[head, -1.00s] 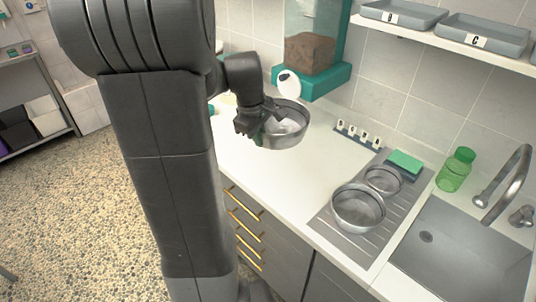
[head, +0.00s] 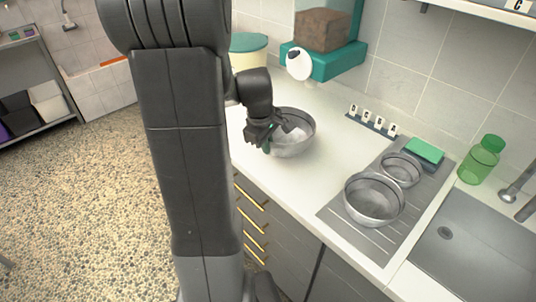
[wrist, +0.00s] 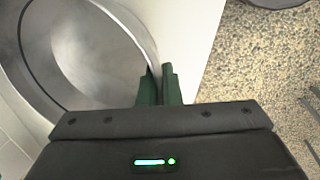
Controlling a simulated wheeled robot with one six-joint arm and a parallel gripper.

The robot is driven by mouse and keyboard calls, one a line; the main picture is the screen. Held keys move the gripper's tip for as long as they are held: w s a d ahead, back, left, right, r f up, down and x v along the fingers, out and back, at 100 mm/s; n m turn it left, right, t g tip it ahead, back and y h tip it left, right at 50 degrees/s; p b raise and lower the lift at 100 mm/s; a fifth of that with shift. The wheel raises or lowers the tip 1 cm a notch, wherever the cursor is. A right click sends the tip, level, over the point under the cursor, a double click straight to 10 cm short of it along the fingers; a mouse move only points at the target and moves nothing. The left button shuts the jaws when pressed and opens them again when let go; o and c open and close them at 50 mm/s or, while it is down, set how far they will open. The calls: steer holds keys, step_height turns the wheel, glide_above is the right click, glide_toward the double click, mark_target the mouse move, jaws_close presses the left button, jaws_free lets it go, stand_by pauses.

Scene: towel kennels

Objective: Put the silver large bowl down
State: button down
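The silver large bowl (head: 300,145) is at the left part of the white counter, below the food dispenser, and looks level. My gripper (head: 268,137) is at its left rim. In the wrist view the two green fingers (wrist: 159,88) are close together with the rim of the bowl (wrist: 120,30) between them, one finger inside and one outside. The bowl's base is very close to the counter top; I cannot tell whether it touches. A bright patch shows inside the bowl, maybe a reflection.
Two other metal bowls, one larger (head: 374,218) and one smaller (head: 401,180), sit on the grey drainboard (head: 345,222) with a green sponge (head: 425,151). A green bottle (head: 480,160) stands by the sink (head: 470,255). Labelled pegs (head: 371,122) stand at the wall. The counter (head: 320,180) between is clear.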

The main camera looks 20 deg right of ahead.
steer(key=shift+s+a+x, duration=0.15)
steer(key=shift+a+x, duration=0.05)
steer(key=shift+x, duration=0.85)
steer(key=shift+s+a+x, duration=0.1)
steer(key=shift+a+x, duration=0.05)
steer(key=shift+x, duration=0.9)
steer(key=shift+f, duration=0.15)
steer(key=shift+f, duration=0.2)
steer(key=c, duration=1.6)
jaws_free()
steer(key=shift+r, duration=0.1)
steer(key=v, duration=1.2)
steer(key=shift+r, duration=0.2)
